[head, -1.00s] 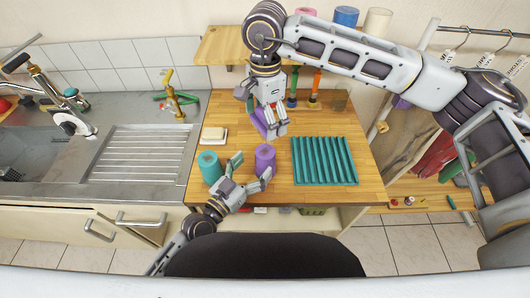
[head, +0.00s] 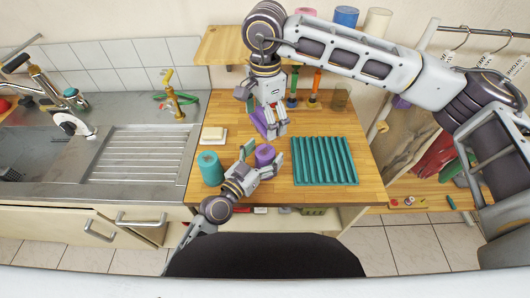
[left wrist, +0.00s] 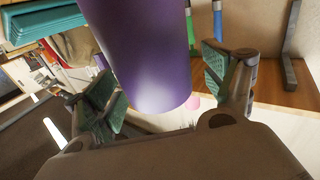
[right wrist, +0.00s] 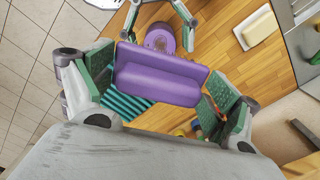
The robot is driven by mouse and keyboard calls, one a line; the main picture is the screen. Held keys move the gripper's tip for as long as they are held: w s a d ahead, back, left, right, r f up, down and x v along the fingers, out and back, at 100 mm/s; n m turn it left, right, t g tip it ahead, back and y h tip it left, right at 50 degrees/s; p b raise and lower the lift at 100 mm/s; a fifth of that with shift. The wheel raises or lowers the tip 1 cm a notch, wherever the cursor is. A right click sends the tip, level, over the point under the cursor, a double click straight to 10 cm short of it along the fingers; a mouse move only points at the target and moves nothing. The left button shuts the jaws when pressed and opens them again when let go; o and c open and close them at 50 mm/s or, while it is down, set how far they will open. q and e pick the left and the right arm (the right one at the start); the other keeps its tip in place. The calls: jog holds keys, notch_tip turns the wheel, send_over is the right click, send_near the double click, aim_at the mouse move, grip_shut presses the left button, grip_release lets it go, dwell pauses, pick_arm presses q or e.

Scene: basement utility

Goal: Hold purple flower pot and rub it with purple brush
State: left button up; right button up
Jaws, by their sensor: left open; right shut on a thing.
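The purple flower pot (head: 265,154) stands on the wooden counter, between the open fingers of my left gripper (head: 262,162). It fills the middle of the left wrist view (left wrist: 150,50), with a finger on either side and gaps showing. In the right wrist view the pot (right wrist: 160,38) appears beyond the brush. My right gripper (head: 267,118) is shut on the purple brush (right wrist: 160,75) and holds it above the counter, behind the pot. The bristles are mostly hidden in the right wrist view.
A teal pot (head: 210,168) stands just left of my left gripper. A teal ridged mat (head: 324,160) lies to the right. A soap dish (head: 214,134) sits at the back left. Upright brushes (head: 314,88) stand at the back. The sink (head: 60,155) is at the left.

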pick_arm(q)
jog(key=shift+w, duration=0.1)
jog(key=shift+c, duration=0.2)
jog(key=c, duration=1.1)
dwell(0.3)
